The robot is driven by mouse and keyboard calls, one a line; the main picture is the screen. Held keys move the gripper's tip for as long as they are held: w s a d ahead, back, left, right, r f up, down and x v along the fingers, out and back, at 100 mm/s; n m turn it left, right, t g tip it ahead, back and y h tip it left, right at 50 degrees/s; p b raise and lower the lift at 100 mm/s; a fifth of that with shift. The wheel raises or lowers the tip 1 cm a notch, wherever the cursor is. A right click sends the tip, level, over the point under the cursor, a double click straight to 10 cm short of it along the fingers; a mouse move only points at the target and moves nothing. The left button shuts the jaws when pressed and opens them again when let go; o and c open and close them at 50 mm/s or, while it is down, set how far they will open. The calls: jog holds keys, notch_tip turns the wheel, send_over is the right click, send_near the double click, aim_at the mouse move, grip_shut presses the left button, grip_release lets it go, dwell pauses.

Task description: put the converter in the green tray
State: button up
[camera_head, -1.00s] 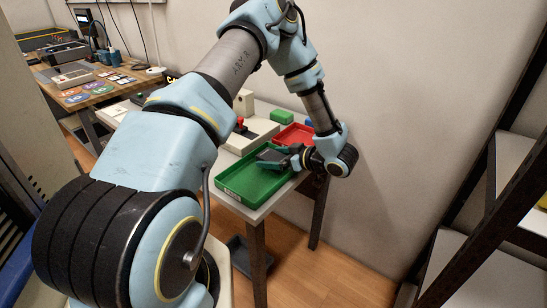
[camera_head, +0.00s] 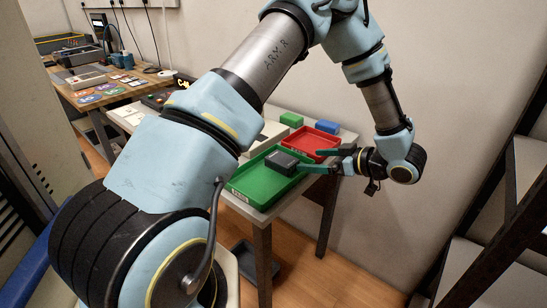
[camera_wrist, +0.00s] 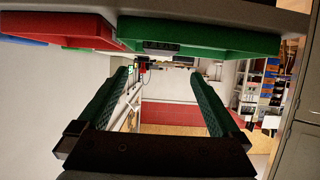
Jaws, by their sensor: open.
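The converter (camera_head: 281,160), a small dark grey box, sits in the green tray (camera_head: 240,190), towards its far right part. It also shows in the wrist view (camera_wrist: 161,46), against the green tray's wall (camera_wrist: 225,42). My gripper (camera_head: 310,161) is at the tray's right edge with its green fingers spread. In the wrist view the open gripper (camera_wrist: 160,76) has nothing between its fingers, and the converter shows beyond the fingertips. In the head view the near finger ends close to the converter; I cannot tell whether they touch.
A red tray (camera_head: 329,144) stands just behind the green tray. A green block (camera_head: 291,119) and a blue block (camera_head: 327,128) are behind it. A wall closes the back, and dark shelving (camera_head: 490,215) stands at the right. A second table (camera_head: 122,97) with cards is at the far left.

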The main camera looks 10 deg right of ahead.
jog(key=w+a+r+m+h, duration=0.2)
jog(key=w+r+m+h, duration=0.1)
jog(key=w+h, duration=0.25)
jog(key=w+a+r+m+h, duration=0.2)
jog(key=w+r+h, duration=0.25)
jog(key=w, duration=0.25)
jog(key=s+a+m+g, duration=0.4)
jog(key=s+a+g, duration=0.4)
jog(key=s+a, duration=1.1)
jog(key=shift+s+a+r+m+y, duration=0.2)
jog(key=shift+a+m+y, duration=0.15)
jog(key=shift+a, duration=0.7)
